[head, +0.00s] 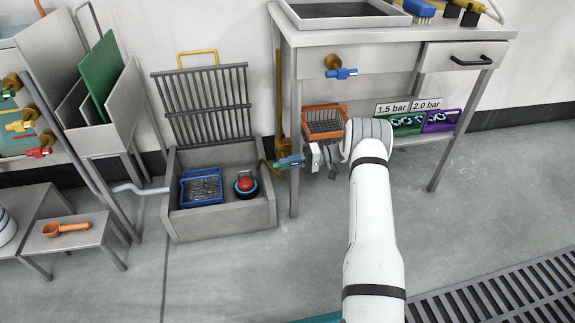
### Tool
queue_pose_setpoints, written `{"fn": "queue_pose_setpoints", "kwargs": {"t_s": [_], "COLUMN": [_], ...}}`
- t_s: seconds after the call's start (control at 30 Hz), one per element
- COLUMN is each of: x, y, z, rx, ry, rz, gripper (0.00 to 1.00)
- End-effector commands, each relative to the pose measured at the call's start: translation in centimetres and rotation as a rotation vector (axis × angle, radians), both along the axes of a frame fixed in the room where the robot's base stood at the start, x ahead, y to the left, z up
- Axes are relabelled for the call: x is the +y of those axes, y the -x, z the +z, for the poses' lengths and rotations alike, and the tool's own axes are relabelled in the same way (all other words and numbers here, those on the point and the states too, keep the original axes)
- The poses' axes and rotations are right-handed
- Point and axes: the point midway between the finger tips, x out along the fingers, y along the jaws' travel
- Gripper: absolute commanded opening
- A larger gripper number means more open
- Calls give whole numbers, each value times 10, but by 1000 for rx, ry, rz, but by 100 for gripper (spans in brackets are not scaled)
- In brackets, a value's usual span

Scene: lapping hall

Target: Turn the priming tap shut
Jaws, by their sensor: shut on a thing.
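The exact contact is small and partly hidden by the gripper. The handle appears roughly level. A second brass tap with a blue handle (341,73) is on the table's front, above and to the right, apart from my gripper.
The table (390,38) overhangs my gripper. An orange basket (324,107), a green bin (408,132) and a purple bin (441,126) are below it. The open sump (222,225) holds a blue basket (201,203) and a red-and-blue round thing (246,184). The front floor is mostly clear.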

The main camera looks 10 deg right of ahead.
Motion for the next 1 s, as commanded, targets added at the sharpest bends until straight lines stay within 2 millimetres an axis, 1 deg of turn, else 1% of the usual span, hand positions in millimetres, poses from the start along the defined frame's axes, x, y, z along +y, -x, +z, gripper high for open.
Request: {"fn": "queue_pose_setpoints", "kwargs": {"t_s": [0.27, 0.73, 0.77, 1.0], "x": [0, 0, 0, 0], "y": [1, 1, 1, 1], "z": [-2, -2, -2, -1], "rx": [3, 3, 3, 2], "ry": [-76, -88, -88, -88], "rz": [0, 1, 1, 0], "gripper": [0, 0, 19, 38]}}
